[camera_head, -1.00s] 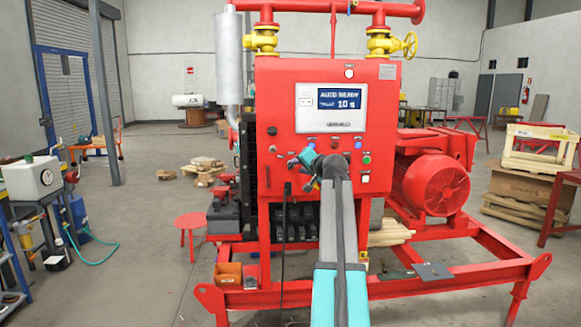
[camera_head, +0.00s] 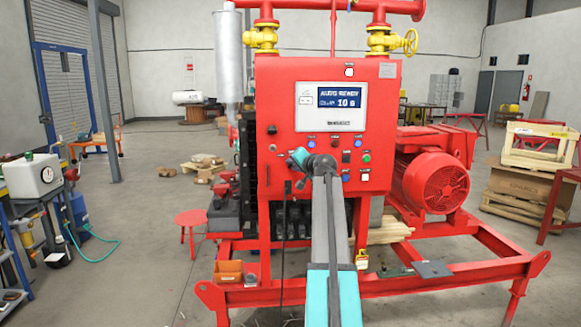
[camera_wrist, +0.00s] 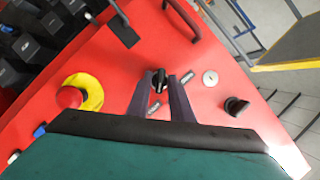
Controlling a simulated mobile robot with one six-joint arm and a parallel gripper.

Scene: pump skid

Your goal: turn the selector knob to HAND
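In the wrist view, a black knob (camera_wrist: 158,81) stands on the red panel between the two dark fingertips of my gripper (camera_wrist: 161,77). The fingers are apart, one on each side of the knob, and narrow gaps seem to show; contact is unclear. A second black knob (camera_wrist: 237,106) sits to the right, and a black lever-like handle (camera_wrist: 182,18) is above. Their small labels are unreadable, so I cannot tell which is the selector by text. In the head view, my gripper's teal body (camera_head: 299,156) is at the lower left of the panel's controls and hides part of them.
A red emergency button on a yellow ring (camera_wrist: 80,92) is left of my gripper, with a round metal key-lock-like disc (camera_wrist: 210,78) to the right. The red panel (camera_head: 283,95) has a lit display (camera_head: 340,98). A red motor (camera_head: 432,182) stands to the right.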

